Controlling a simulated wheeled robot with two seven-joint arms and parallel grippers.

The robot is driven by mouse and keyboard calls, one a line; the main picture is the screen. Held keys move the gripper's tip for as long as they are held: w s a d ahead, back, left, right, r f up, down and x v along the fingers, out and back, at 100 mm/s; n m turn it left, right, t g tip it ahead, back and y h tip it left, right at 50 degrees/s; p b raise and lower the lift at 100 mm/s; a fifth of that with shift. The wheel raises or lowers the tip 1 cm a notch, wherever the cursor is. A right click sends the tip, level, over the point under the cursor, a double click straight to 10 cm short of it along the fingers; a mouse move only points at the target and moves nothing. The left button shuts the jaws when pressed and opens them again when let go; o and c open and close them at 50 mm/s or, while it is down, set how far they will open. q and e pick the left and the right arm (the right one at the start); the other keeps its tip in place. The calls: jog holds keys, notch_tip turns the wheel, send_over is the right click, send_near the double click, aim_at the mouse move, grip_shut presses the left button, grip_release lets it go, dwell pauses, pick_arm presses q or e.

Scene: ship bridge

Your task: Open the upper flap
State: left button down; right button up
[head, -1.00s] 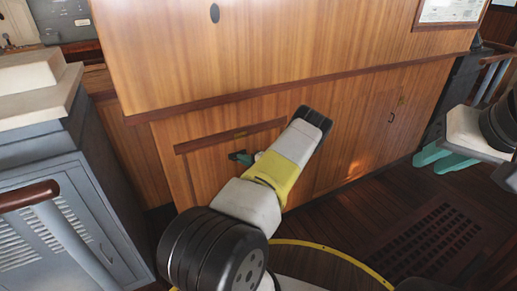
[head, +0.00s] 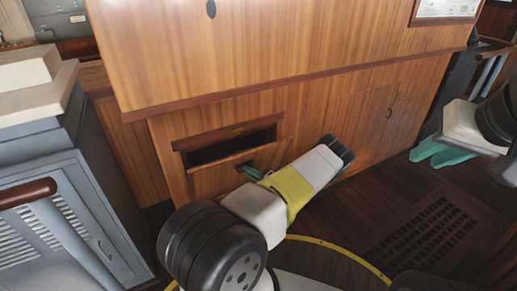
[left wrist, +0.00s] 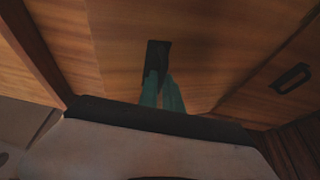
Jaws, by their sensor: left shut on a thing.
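The upper flap (head: 212,180) is a wooden panel low in the cabinet front. It is tilted outward at its top, and a dark opening (head: 230,148) shows above and behind it. My left gripper (head: 250,172) is at the flap's upper right part, its teal fingertips partly hidden by my arm. In the left wrist view, its teal fingers (left wrist: 162,92) are shut on the flap's dark handle (left wrist: 158,57). My right gripper (head: 437,153) is open and empty at the right, its two teal fingers apart, away from the cabinet.
A wooden ledge (head: 300,79) overhangs the cabinet front. A grey louvred cabinet (head: 75,200) with a wooden-topped rail (head: 28,193) stands close at the left. A cabinet door with a small handle (head: 389,113) is to the right. Floor with a dark grating (head: 420,235) lies clear at the right.

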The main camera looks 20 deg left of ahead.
pick_arm(q)
jog(key=shift+s+d+f, duration=0.8)
jog(key=shift+d+f, duration=0.05)
jog(key=shift+f, duration=0.1)
jog(key=c, duration=1.5)
grip_release()
jog(key=shift+w, duration=0.1)
jog(key=shift+c, duration=0.2)
jog(key=shift+r, duration=0.1)
jog(key=v, duration=0.7)
jog(key=shift+d, duration=0.45)
jog(key=s+d+f, duration=0.2)
jog(key=d+f, duration=0.1)
jog(key=d, duration=0.4)
jog(key=shift+s+d+f, duration=0.2)
jog(key=shift+d+f, duration=0.1)
jog(key=shift+d, duration=0.05)
